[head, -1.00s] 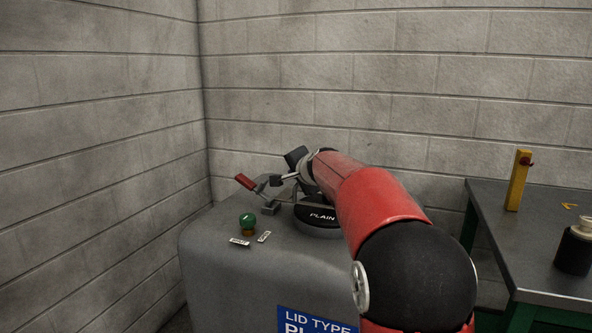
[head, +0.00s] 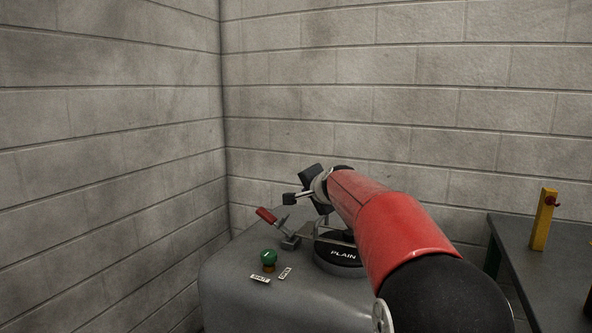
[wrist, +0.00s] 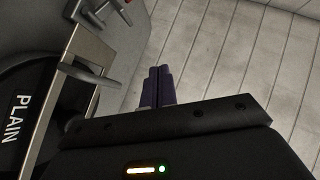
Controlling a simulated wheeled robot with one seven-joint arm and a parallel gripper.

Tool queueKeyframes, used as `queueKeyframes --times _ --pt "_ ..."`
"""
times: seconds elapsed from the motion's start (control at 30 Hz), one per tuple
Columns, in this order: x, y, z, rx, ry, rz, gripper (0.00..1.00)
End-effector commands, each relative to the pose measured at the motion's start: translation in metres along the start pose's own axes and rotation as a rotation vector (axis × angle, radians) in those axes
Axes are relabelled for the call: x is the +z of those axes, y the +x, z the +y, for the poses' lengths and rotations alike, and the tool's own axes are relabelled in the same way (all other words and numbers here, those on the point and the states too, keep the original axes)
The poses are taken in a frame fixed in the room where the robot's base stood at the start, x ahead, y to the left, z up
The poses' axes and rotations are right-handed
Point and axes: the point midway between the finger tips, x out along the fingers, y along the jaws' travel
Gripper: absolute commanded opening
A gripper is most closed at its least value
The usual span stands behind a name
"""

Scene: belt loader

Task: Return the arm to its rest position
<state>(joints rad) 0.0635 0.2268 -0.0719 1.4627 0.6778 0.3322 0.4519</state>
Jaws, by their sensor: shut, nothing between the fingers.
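My red and black arm (head: 395,225) reaches from the lower right over the grey machine (head: 235,290). My gripper (head: 287,198) is at its far end, above the machine's top and just above and right of a red-handled lever. In the wrist view my gripper (wrist: 160,72) shows its two dark fingers side by side, shut with nothing between them. A black round piece marked PLAIN (head: 343,253) sits on the machine below the wrist; it also shows in the wrist view (wrist: 18,115) at the left.
The red-handled lever (head: 266,215) and a green button (head: 268,257) with two small labels are on the machine's top. Block walls (head: 110,130) stand behind and left. A table (head: 520,250) with a yellow post (head: 543,220) stands at right.

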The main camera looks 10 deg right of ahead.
Motion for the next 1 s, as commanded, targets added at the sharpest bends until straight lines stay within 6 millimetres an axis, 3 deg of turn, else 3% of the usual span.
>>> queueKeyframes --times 0.1,0.3,0.47,0.57,0.67,0.77,1.0 --pt "0.009 -0.021 -0.023 -0.004 -0.003 -0.001 0.0" --pt "0.021 -0.043 -0.043 -0.003 -0.001 0.0 0.0" --pt "0.026 -0.053 -0.048 0.002 -0.007 -0.003 0.0" --pt "0.033 -0.072 -0.039 0.028 -0.055 -0.025 0.0" --pt "0.049 -0.109 -0.013 0.084 -0.168 -0.08 0.0" --pt "0.077 -0.16 0.028 0.16 -0.339 -0.167 0.0" --pt "0.147 -0.274 0.15 0.333 -0.763 -0.395 0.0"
